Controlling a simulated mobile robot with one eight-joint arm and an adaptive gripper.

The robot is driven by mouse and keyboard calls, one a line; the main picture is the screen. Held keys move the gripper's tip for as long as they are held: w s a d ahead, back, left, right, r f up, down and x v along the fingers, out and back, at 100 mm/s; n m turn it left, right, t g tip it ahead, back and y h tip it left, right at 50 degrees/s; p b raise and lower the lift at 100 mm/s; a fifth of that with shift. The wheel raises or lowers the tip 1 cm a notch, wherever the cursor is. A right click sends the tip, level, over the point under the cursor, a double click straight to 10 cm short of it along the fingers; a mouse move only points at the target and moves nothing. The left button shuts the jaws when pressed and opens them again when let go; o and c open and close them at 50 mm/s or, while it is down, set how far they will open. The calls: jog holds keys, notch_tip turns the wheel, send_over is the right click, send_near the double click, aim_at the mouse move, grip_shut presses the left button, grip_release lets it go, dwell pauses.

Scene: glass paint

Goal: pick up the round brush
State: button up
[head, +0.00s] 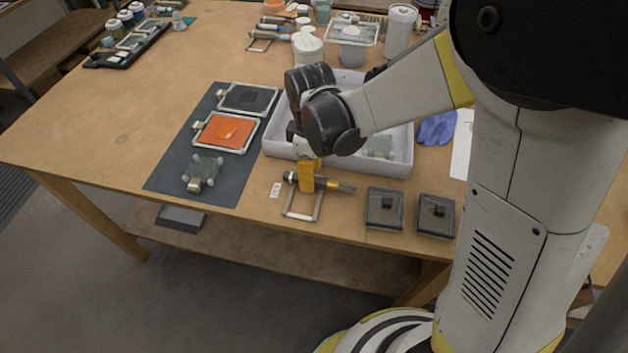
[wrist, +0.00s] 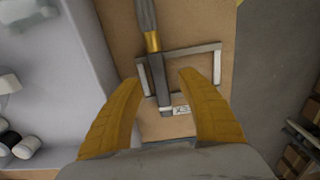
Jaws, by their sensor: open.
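The round brush (head: 346,188) lies across a light metal frame rest (head: 302,217) near the table's front edge. It has a dark handle, a gold band and a grey end. In the wrist view the brush (wrist: 152,42) runs down from the top edge, and its dark handle lies between my fingertips. The frame rest (wrist: 218,68) shows around it. My gripper (head: 307,180) has yellow fingers and points down at the brush. In the wrist view my gripper (wrist: 160,80) is open, with a gap visible on both sides of the handle.
A grey-white tray (head: 280,148) stands just behind the brush. A dark mat (head: 165,182) with framed panels, one orange (head: 228,131), lies to the left. Two dark lidded boxes (head: 384,208) (head: 436,215) sit to the right. A small label card (head: 275,190) lies beside the rest.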

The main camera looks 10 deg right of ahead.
notch_tip(320, 180, down, 2)
grip_shut()
jog(key=shift+r, duration=0.1)
jog(key=shift+r, duration=0.55)
notch_tip(320, 180, up, 3)
jog(key=shift+p, duration=0.75)
jog(key=s+d+r+p, duration=0.1)
jog(key=s+d+r, duration=0.1)
jog(key=d, duration=0.3)
jog(key=s+d+r+p, duration=0.1)
jog(key=s+d+r, duration=0.2)
jog(key=d+r, duration=0.2)
jog(key=shift+d+p, duration=0.3)
jog(key=shift+p, duration=0.1)
